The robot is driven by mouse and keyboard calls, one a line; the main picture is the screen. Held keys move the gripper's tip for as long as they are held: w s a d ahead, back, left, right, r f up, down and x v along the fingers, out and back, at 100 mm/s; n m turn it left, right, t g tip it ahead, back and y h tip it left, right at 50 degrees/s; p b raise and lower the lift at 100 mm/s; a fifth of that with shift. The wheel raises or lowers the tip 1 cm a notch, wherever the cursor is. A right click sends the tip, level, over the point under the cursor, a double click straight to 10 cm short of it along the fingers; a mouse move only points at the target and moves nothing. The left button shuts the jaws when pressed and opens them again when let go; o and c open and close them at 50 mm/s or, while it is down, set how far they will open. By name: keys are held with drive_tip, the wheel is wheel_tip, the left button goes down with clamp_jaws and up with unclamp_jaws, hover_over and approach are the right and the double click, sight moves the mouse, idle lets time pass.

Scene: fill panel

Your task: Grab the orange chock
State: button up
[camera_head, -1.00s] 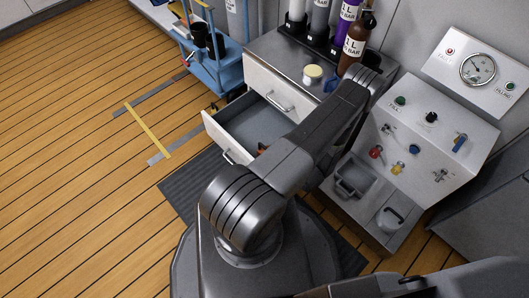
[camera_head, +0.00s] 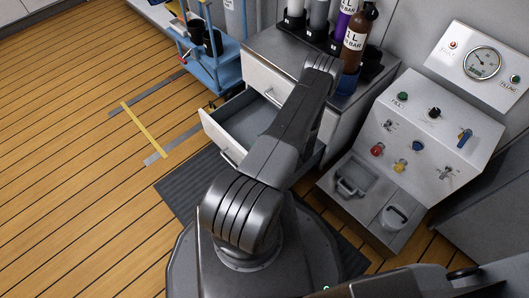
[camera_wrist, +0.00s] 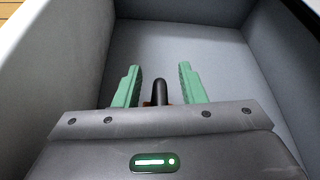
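My gripper (camera_wrist: 160,88) shows in the wrist view, pointing down into the open drawer (camera_wrist: 215,60). Its two green fingers are apart. Between them stands a dark rounded post (camera_wrist: 160,92), with slivers of the orange chock (camera_wrist: 147,103) at its base. The rest of the chock is hidden behind the gripper body. I cannot tell whether a finger touches it. In the head view the drawer (camera_head: 221,138) is pulled out of the grey cabinet, and my arm hides the gripper and the chock.
The drawer's walls surround the gripper closely. On the cabinet top (camera_head: 272,48) stand several bottles, including a brown one (camera_head: 357,40). A control panel (camera_head: 440,125) with knobs and a gauge is at the right. A blue trolley (camera_head: 228,68) stands behind the drawer.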

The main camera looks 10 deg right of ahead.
clamp_jaws()
idle(1.4)
